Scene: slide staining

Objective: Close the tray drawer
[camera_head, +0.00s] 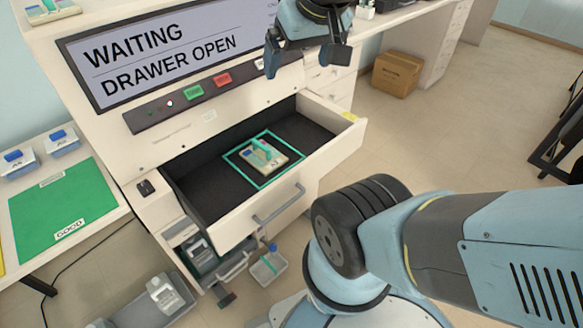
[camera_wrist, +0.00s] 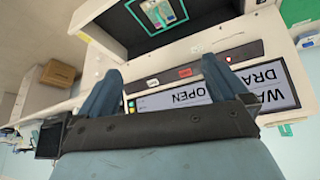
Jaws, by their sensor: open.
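The tray drawer (camera_head: 219,233) is pulled out of the white cabinet in the head view. A slide tray (camera_head: 282,158) lies inside a teal outline on its dark floor. A grey handle (camera_head: 279,205) is on the drawer front. The screen (camera_head: 165,52) reads "WAITING DRAWER OPEN". My gripper (camera_head: 305,58) is open and empty, above and behind the drawer, near the panel's right end. In the wrist view my gripper (camera_wrist: 160,80) points towards the button panel (camera_wrist: 187,72), and the open drawer (camera_wrist: 126,7) shows beyond it, upside down.
Green (camera_head: 194,93) and red (camera_head: 222,79) buttons sit on the panel below the screen. A green mat (camera_head: 65,200) lies on the left table. A cardboard box (camera_head: 397,75) stands on the floor at the back right. Floor right of the drawer is clear.

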